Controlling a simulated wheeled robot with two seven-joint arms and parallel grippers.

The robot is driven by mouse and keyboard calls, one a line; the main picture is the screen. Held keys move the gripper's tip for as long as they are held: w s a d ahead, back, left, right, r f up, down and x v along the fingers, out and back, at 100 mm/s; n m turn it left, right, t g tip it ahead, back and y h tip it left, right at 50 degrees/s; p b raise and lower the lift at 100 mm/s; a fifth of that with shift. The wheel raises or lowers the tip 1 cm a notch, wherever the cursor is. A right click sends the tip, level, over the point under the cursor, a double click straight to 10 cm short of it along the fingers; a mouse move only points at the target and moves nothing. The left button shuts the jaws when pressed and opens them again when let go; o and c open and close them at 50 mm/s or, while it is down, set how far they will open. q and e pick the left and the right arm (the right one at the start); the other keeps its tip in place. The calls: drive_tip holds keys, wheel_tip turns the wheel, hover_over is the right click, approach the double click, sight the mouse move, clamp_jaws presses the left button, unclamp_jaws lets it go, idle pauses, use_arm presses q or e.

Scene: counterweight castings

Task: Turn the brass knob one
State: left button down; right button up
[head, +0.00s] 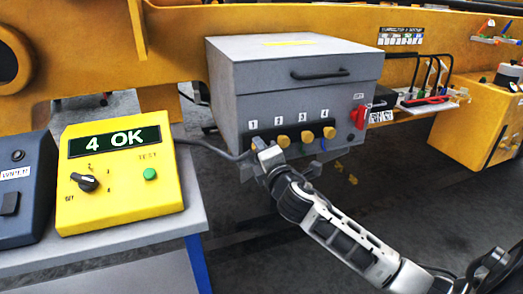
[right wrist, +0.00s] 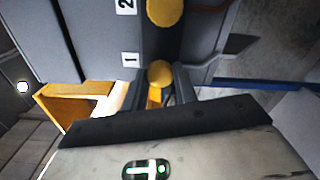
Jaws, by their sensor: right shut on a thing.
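The grey box (head: 290,95) has a row of brass knobs labelled 1 to 4 on its front. Knob one (head: 258,143) is at the left end, partly hidden by my right gripper (head: 266,152). In the right wrist view the brass knob one (right wrist: 160,70) sits beside its label 1, between the fingertips of my right gripper (right wrist: 163,82), which is shut on it. Knob two (head: 283,141) is just to the right in the head view, and it also shows in the right wrist view (right wrist: 164,11). My left gripper is not in view.
A yellow tester (head: 118,170) reading "4 OK" stands on a grey stand at left, with a black dial (head: 88,183) and a green button (head: 150,174). A red switch (head: 359,117) is on the box's right front. A yellow beam (head: 180,40) runs behind.

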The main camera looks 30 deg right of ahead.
drive_tip(key=m+p, duration=0.2)
drive_tip(key=m, duration=1)
drive_tip(key=shift+f+m+p, duration=0.1)
drive_tip(key=shift+m+p, duration=0.2)
drive_tip(key=shift+p, duration=0.05)
idle(0.4)
drive_tip(key=o, duration=1)
drive_tip(key=shift+c, duration=0.2)
drive_tip(key=b+v, duration=0.1)
drive_tip(key=v, duration=1.5)
drive_tip(key=shift+a, duration=0.15)
